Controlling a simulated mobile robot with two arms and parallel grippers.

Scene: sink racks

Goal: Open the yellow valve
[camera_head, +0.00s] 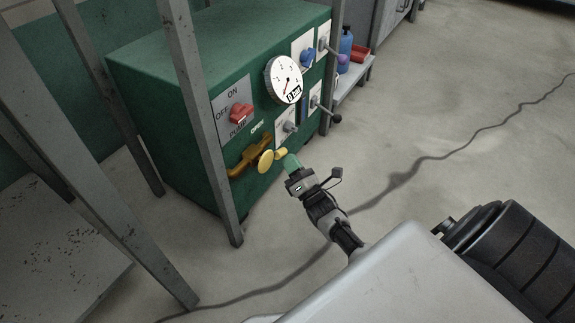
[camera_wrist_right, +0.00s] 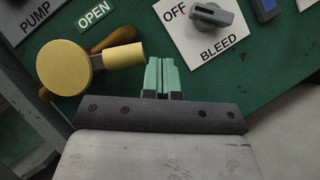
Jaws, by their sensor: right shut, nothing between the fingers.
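The yellow valve (camera_head: 266,160) is on the lower front of a green cabinet (camera_head: 165,70), under the OPEN label. It has a round yellow knob with a short cylinder sticking out to the right, and an orange-brown bar behind it. In the right wrist view the valve's round end (camera_wrist_right: 62,68) is at left and its cylinder points toward my fingers. My right gripper (camera_head: 289,160) has green fingertips, also seen in the wrist view (camera_wrist_right: 162,75). They are together and empty, just right of the cylinder's end, with a small gap in the wrist view. My left gripper is out of view.
The cabinet front carries a red PUMP switch (camera_head: 240,112), a round gauge (camera_head: 284,80), a blue knob (camera_head: 307,56) and a grey BLEED knob (camera_wrist_right: 211,14). A grey metal post (camera_head: 205,130) stands left of the valve. The floor to the right is open.

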